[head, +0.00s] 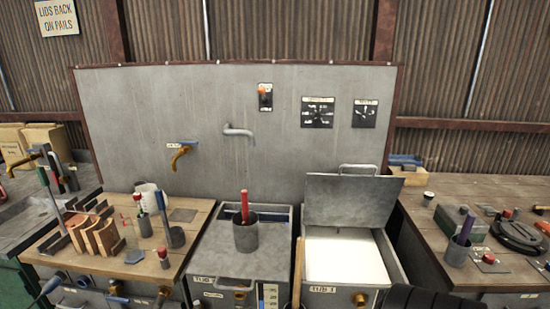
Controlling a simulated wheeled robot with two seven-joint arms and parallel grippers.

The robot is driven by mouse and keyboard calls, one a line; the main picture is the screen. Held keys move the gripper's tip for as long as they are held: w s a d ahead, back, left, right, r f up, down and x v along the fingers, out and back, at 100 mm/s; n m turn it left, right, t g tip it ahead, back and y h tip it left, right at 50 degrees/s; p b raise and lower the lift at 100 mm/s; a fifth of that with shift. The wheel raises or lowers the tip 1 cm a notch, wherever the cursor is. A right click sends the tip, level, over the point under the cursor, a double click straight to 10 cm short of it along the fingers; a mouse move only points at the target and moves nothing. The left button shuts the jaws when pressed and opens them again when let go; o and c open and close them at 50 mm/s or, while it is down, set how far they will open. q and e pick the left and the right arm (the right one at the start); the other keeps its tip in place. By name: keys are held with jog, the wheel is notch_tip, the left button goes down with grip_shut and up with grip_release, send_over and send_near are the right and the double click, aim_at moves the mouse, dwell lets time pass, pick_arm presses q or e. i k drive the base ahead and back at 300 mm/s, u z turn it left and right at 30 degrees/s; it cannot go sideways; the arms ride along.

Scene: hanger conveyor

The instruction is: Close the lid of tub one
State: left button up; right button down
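Tub one (393,262) is the right-hand metal tub at the centre front, with a small label (322,289) that seems to read TUB 1. It is full of a white substance. Its grey lid (350,203) stands open, raised and leaning back at the rear edge. A bar handle (358,169) sits on the lid's top edge. No gripper is in view. A dark ribbed shape at the bottom right, perhaps part of my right arm, covers the tub's lower right corner.
A second tub (265,262) stands to the left, with a cup (246,236) holding a red-handled tool on top. A wooden handle (298,270) rises between the tubs. Tool-covered wooden benches (150,265) (440,190) flank them. A tap (238,131) juts from the panel behind.

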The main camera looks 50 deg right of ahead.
aim_at(339, 201)
jog(key=u, duration=1.55)
jog(key=k, duration=2.75)
jog(key=z, duration=0.95)
